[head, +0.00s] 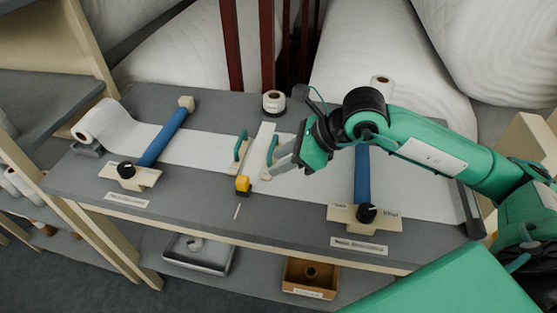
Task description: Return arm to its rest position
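My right arm is green and reaches in from the right side of the head view, bent over the grey bench (80,185). Its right gripper (277,168) is low over the middle of the bench, beside a teal-handled tool (271,149). The fingers overlap in this view, so I cannot tell whether they are open, shut or touching the tool. A second teal-handled tool (241,148) stands to the left, with a yellow-and-black block (243,185) in front of it. My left gripper is not in view.
A white sheet (190,146) runs across the bench from a roll (100,122). Blue bars (165,138) and (362,177) cross it. A small roll (274,102) stands behind. A grey tray (198,255) and a brown box (310,278) sit below. Large wadding rolls fill the back.

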